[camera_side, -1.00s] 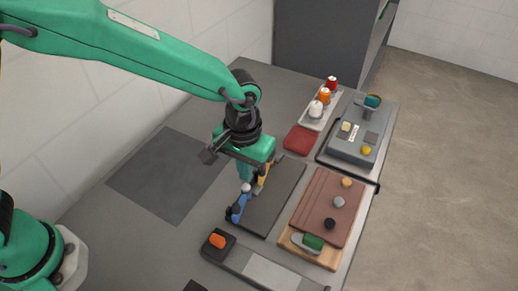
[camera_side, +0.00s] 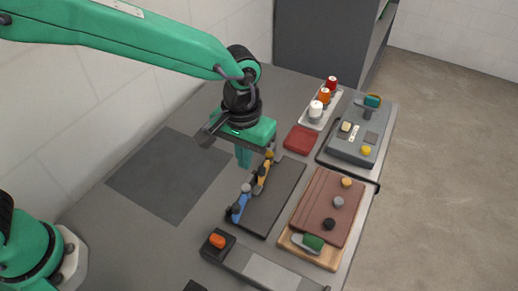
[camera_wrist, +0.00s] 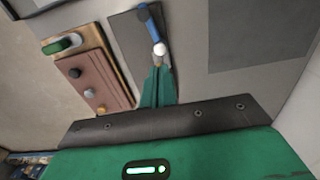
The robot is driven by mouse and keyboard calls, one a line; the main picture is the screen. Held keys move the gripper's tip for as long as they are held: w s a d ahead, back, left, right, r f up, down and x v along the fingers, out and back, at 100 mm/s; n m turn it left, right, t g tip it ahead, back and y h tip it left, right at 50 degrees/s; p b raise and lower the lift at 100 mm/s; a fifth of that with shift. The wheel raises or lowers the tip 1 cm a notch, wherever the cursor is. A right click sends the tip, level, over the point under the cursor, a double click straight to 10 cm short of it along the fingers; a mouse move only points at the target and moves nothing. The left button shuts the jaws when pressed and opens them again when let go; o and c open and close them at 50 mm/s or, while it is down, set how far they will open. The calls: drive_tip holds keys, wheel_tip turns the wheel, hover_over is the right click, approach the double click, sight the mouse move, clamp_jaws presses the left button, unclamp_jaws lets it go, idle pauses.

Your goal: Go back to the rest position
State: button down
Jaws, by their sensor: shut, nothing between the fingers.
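My gripper (camera_side: 243,160) has green fingers and points down beside the far left part of a dark mat (camera_side: 278,200). In the wrist view my gripper (camera_wrist: 158,75) shows its two green fingers together with nothing between them. A blue tool (camera_side: 239,203) and a yellow tool (camera_side: 263,175) lie on the dark mat, apart from my gripper. The blue tool (camera_wrist: 150,25) with its white end also shows in the wrist view beyond the fingertips. The yellow tool is mostly hidden there by the fingers.
A brown board (camera_side: 320,222) with several knobs lies right of the mat. A grey box (camera_side: 347,148), a red pad (camera_side: 300,139) and a white tray (camera_side: 312,125) with bottles stand behind. A dark grey square (camera_side: 165,180) at left is bare.

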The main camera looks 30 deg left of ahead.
drive_tip(key=s+a+r+t+h, duration=0.1)
drive_tip(key=s+a+r, duration=0.1)
drive_tip(key=a+r, duration=0.45)
drive_tip(key=s+a+r+t, duration=0.2)
drive_tip(key=a+r, duration=0.2)
drive_tip(key=a, duration=0.6)
drive_tip(key=s+a+r+t+y, duration=0.1)
drive_tip(key=s+a+t, duration=0.1)
drive_tip(key=s+a, duration=0.8)
drive_tip(key=shift+a+r+t, duration=0.15)
drive_tip(key=shift+a+t, duration=0.15)
drive_tip(key=shift+a, duration=0.35)
